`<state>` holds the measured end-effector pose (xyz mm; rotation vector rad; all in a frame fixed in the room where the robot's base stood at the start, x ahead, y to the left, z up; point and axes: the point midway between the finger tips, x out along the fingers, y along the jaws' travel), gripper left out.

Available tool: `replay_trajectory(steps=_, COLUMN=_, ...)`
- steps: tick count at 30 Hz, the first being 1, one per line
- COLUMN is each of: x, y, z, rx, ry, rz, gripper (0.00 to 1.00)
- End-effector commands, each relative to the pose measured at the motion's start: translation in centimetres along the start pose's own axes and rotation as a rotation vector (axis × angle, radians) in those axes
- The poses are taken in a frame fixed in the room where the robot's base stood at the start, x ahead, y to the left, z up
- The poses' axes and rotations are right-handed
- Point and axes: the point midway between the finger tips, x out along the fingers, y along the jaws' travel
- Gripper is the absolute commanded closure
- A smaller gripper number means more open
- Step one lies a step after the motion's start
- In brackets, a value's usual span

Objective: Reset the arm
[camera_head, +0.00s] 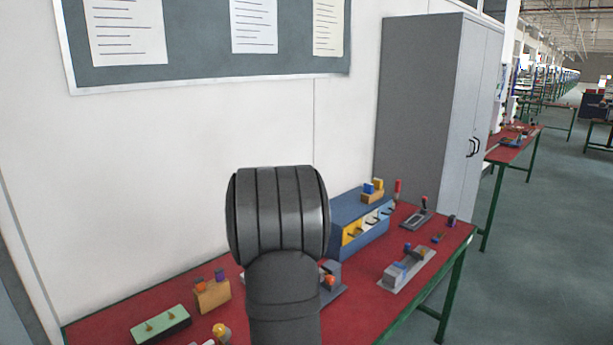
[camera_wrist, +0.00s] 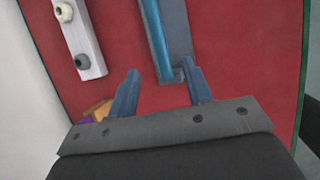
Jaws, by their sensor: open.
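My arm rises in front of the red table in the head view, and its dark grey links hide the middle of the table. My gripper is hidden behind them there. In the wrist view my gripper (camera_wrist: 160,88) is open, with its two blue fingers spread apart over the red tabletop (camera_wrist: 228,90). Nothing is visible between the fingers. A grey piece with a blue bar (camera_wrist: 158,40) lies just beyond the fingertips; I cannot tell whether the right finger touches it.
A pale block with two round knobs (camera_wrist: 80,38) lies at upper left. The table also holds a blue box (camera_head: 358,225), a grey fixture (camera_head: 407,268), a green block (camera_head: 160,325) and a tan block (camera_head: 212,295). A grey cabinet (camera_head: 420,110) and white wall (camera_head: 180,170) stand behind.

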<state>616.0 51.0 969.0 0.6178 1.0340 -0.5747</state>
Motion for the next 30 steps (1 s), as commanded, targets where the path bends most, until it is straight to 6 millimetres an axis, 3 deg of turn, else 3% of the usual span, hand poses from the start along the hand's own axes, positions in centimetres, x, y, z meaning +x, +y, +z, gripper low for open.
replay_trajectory(steps=2, x=-1.6, y=0.1, z=0.0, rx=0.001, ry=-0.001, rz=0.003, gripper=0.54)
replay_trajectory(steps=12, x=1.9, y=1.3, z=5.4, rx=-0.023, ry=-0.130, rz=0.145, gripper=0.54)
replay_trajectory(steps=30, x=5.9, y=2.8, z=13.1, rx=-0.108, ry=-0.316, rz=0.416, gripper=0.54)
